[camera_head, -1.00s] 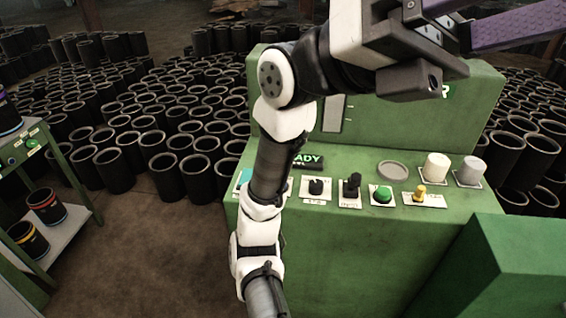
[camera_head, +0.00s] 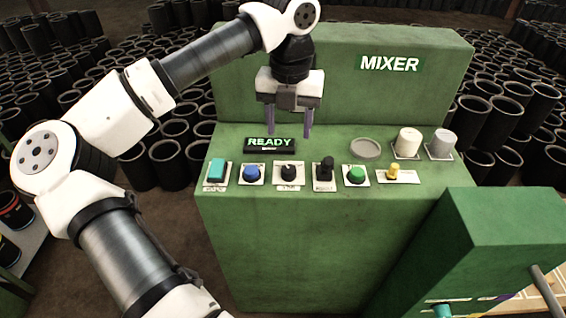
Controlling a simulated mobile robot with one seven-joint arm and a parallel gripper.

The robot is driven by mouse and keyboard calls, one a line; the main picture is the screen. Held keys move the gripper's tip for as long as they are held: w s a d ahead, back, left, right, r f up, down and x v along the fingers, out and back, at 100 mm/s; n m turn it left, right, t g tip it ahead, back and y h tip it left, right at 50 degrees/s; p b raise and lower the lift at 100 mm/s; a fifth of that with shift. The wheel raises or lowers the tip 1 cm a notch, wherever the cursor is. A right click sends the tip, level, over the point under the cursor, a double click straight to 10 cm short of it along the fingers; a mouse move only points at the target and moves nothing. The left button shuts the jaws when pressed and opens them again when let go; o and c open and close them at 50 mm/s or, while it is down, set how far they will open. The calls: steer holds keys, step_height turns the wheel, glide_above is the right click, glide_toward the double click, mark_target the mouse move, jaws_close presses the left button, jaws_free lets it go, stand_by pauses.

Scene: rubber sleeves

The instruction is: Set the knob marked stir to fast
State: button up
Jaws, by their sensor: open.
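A row of controls sits on the green mixer's sloped panel. A round black knob (camera_head: 289,172) with a pale pointer mark stands on a white plate, third from the left. The small lettering on its plate is too blurred to read. A taller black switch (camera_head: 325,170) stands just right of it. My gripper (camera_head: 289,132) points down with its two purple fingers apart and empty. It is above and behind the black knob, near the ready display, and appears not to touch anything.
Nearby are a teal button (camera_head: 216,171), a blue button (camera_head: 254,172), a green button (camera_head: 355,173) and a yellow switch (camera_head: 393,171). The READY display (camera_head: 268,143) sits behind the controls. Two cups, white (camera_head: 408,142) and grey (camera_head: 440,143), and a flat disc (camera_head: 365,148) are at the right.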

mark_target(289, 170)
step_height(289, 170, down, 12)
steer(key=p, duration=0.2)
steer(key=shift+d+r+p, duration=0.1)
steer(key=shift+p, duration=0.25)
steer(key=c, duration=1)
